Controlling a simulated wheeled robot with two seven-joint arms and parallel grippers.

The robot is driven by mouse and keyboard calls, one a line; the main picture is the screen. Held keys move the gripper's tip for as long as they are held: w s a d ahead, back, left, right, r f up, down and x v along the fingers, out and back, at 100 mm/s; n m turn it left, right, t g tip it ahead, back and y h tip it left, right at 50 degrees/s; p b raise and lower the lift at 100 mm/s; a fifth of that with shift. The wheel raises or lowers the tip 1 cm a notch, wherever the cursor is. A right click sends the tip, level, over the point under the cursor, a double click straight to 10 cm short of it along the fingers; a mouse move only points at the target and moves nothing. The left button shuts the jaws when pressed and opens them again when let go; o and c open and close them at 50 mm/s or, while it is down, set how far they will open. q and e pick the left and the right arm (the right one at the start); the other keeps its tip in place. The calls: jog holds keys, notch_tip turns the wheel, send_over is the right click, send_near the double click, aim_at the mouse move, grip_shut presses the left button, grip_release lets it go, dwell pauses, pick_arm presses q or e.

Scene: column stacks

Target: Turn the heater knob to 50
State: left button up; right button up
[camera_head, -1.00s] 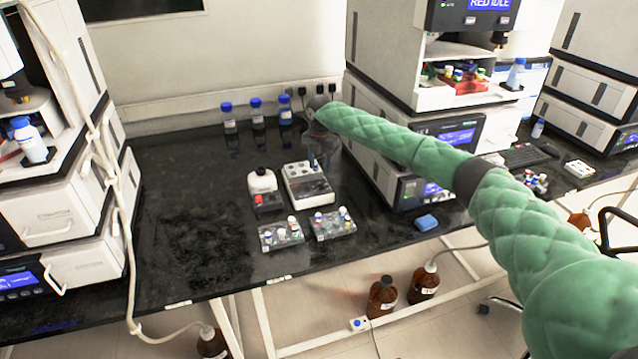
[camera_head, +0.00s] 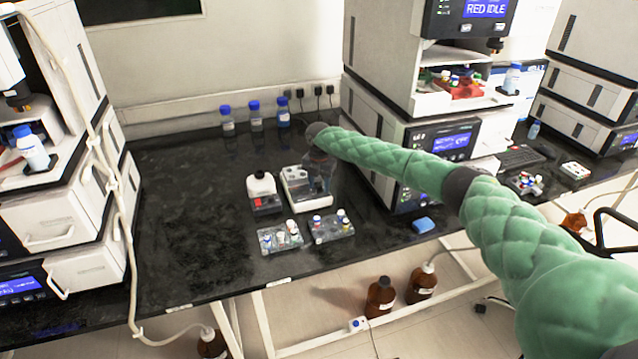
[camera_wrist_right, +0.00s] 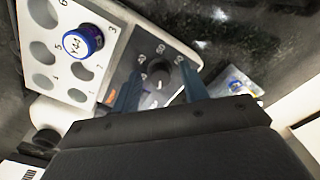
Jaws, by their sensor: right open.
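The heater (camera_head: 294,179) is a white block with round wells on the black bench. In the right wrist view the heater (camera_wrist_right: 98,62) shows its numbered wells, one holding a vial with a blue cap (camera_wrist_right: 83,41). Its dark round knob (camera_wrist_right: 159,72) has printed numbers around it; which one it points to I cannot tell. My right gripper (camera_wrist_right: 158,90) is open, with one finger on each side of the knob; contact is not clear. In the head view my right gripper (camera_head: 321,168) is over the heater and partly hides it. My left gripper is not in view.
Two vial racks (camera_head: 268,248) (camera_head: 328,236) stand in front. Blue-capped bottles (camera_head: 255,117) are behind, and a large instrument (camera_head: 385,125) is to the right.

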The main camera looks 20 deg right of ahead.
grip_shut()
dwell(0.3)
